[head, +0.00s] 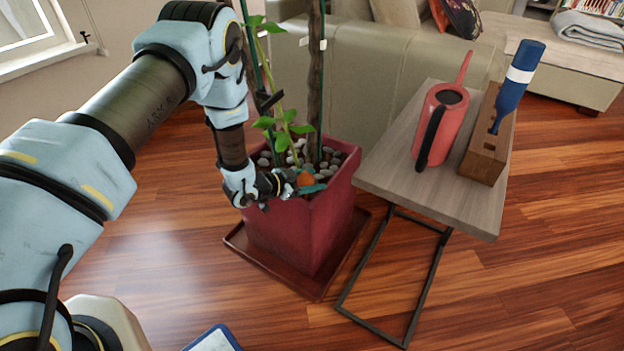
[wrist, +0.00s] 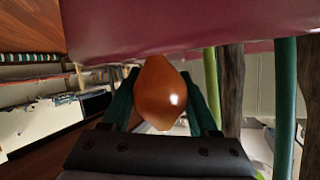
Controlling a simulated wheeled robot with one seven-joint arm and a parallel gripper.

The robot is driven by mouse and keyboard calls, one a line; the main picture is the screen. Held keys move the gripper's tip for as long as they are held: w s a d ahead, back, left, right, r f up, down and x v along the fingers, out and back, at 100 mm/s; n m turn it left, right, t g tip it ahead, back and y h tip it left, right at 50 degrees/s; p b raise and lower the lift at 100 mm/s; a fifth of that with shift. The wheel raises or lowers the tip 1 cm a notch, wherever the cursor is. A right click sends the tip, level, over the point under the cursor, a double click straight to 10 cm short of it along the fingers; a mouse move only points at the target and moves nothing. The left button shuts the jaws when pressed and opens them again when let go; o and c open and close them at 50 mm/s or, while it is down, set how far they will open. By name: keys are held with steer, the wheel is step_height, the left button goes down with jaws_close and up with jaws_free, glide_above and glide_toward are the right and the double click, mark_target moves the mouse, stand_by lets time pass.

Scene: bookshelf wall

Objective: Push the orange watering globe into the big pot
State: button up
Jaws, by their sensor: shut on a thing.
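The orange watering globe (head: 306,179) is between the fingers of my gripper (head: 300,187), which is shut on it. In the wrist view the globe (wrist: 160,95) is glossy, with one green finger on each side. The big pot (head: 300,236) is square and dark red, filled with grey pebbles. My gripper is at the pot's near rim, low over the pebbles. In the wrist view the pot's red wall (wrist: 190,27) fills the top, close to the globe's upper end. I cannot tell whether the globe's lower end is in the pebbles.
A leafy plant (head: 282,130) with green stakes and a brown pole rises from the pot behind my gripper. A side table (head: 430,190) to the right holds a red watering can (head: 440,125) and a blue bottle-shaped globe (head: 518,85) in a wooden block (head: 490,145).

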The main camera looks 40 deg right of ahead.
mark_target(303, 176)
steer(key=shift+f, duration=0.1)
steer(key=o, duration=1.5)
steer(key=shift+o, duration=0.2)
steer(key=shift+w+a+r+p, duration=0.15)
steer(key=shift+a+r+p, duration=0.65)
steer(key=shift+a, duration=0.25)
steer(key=shift+w+a+r+p, duration=0.1)
steer(key=shift+a+r+p, duration=0.7)
steer(key=shift+a, duration=0.2)
steer(key=shift+w+a+r+p, duration=0.15)
steer(key=shift+a+r+p, duration=0.65)
steer(key=shift+a, duration=0.35)
steer(key=shift+a, duration=0.1)
steer(key=v, duration=1)
steer(key=shift+a, duration=0.3)
steer(key=shift+a, duration=0.1)
